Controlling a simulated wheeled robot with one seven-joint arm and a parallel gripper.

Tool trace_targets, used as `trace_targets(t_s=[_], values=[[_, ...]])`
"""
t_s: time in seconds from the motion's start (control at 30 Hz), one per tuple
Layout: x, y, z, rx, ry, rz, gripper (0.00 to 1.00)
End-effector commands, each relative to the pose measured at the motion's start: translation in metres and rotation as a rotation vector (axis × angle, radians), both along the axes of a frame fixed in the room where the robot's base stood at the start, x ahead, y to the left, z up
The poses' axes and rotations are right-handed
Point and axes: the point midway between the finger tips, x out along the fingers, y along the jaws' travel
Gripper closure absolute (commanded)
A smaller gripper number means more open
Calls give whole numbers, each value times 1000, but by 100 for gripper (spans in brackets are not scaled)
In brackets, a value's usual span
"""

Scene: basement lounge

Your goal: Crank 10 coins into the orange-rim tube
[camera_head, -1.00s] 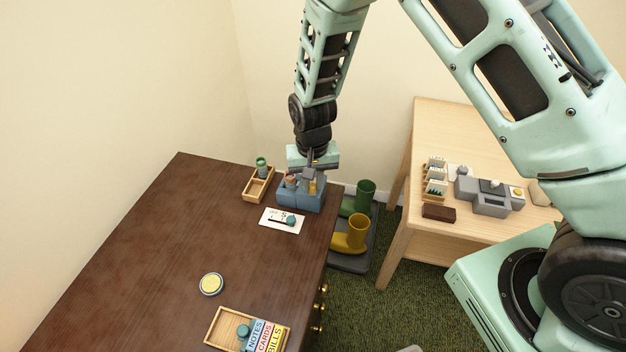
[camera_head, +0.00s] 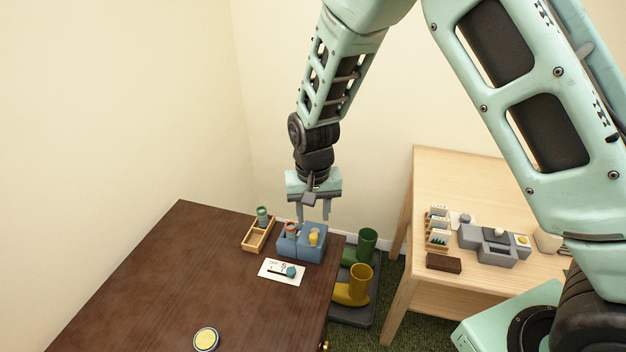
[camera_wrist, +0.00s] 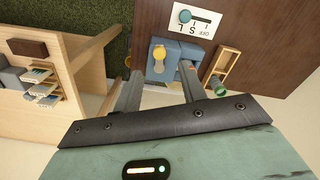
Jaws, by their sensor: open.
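The blue coin machine (camera_head: 314,249) stands at the far right corner of the dark desk. A yellow knob (camera_head: 313,239) is on its right part. The tube with an orange-red rim (camera_head: 291,230) stands at its left part. My gripper (camera_head: 313,213) is open and empty, pointing down above the machine and apart from it. In the wrist view the yellow knob (camera_wrist: 159,54) shows between the two fingers, and the right finger partly covers the orange-rim tube. Any coins inside the tube cannot be made out.
A card with a teal-knobbed slider (camera_head: 282,272) lies in front of the machine. A green-rim tube (camera_head: 262,216) stands in a wooden tray (camera_head: 259,236) to the left. A yellow disc (camera_head: 206,339) lies nearer. Boots (camera_head: 357,288) stand beside the desk. A light table (camera_head: 430,170) is right.

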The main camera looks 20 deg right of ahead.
Motion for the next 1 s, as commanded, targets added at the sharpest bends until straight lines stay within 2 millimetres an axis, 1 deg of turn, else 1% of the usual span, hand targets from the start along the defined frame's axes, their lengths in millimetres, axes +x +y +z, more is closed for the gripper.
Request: trace_targets(t_s=[0.03, 0.1, 0.3, 0.4, 0.5, 0.7, 0.93, 1.0], values=[[1, 1, 13, 3, -7, 0, 59], [1, 1, 30, 2, -6, 2, 59], [1, 0, 73, 2, -4, 0, 59], [1, 1, 89, 2, -3, 0, 59], [0, 1, 100, 2, -2, 1, 59], [0, 0, 109, 0, 0, 0, 59], [0, 0, 109, 0, 0, 0, 59], [0, 4, 105, 5, -4, 1, 59]])
